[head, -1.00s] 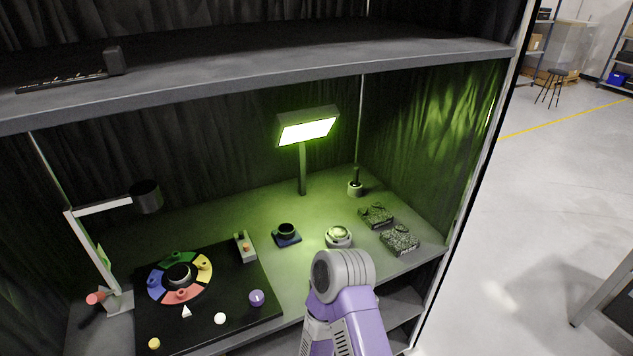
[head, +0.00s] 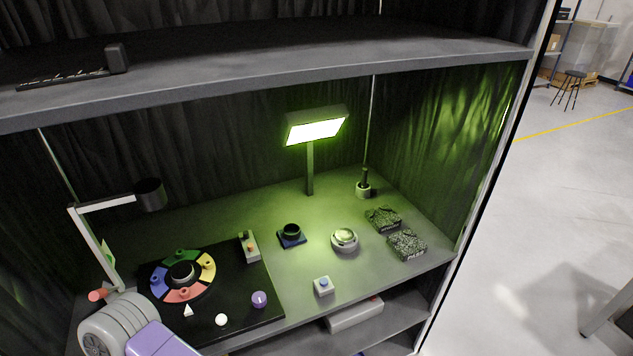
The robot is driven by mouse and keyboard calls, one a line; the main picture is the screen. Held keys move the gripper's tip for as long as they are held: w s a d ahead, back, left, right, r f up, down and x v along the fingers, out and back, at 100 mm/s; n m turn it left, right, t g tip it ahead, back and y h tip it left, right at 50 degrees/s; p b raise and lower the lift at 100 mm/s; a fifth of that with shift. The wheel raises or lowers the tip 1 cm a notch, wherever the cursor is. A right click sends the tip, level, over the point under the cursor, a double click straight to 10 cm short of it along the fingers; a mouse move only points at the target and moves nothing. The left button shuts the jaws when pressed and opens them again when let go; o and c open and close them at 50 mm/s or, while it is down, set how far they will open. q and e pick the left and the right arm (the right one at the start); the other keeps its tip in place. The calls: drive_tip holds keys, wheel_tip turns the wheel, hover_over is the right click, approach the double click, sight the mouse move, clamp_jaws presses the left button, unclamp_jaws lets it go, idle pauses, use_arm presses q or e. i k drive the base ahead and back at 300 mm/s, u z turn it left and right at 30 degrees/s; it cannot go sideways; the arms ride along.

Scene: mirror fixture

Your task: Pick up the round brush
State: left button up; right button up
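The likely round brush (head: 365,176) is a dark upright handle at the back right of the lit shelf. It stands in a small pale round holder (head: 363,191); its lower end is hidden in the holder, so I cannot see bristles. Neither gripper shows in the head view. Only a grey joint and purple link of one of my arms show at the lower left, well away from the brush. They cover the near left corner of the shelf.
A lit lamp (head: 316,131) stands left of the brush. Two dark patterned boxes (head: 406,244), a silver round dish (head: 344,240), a black cup on a blue base (head: 291,234) and a blue-button box (head: 323,286) lie nearer. An upper shelf (head: 270,82) overhangs.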

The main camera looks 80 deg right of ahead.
sight(363, 181)
drive_tip(key=u, duration=0.05)
drive_tip(key=k, duration=1.9)
drive_tip(key=z, duration=0.8)
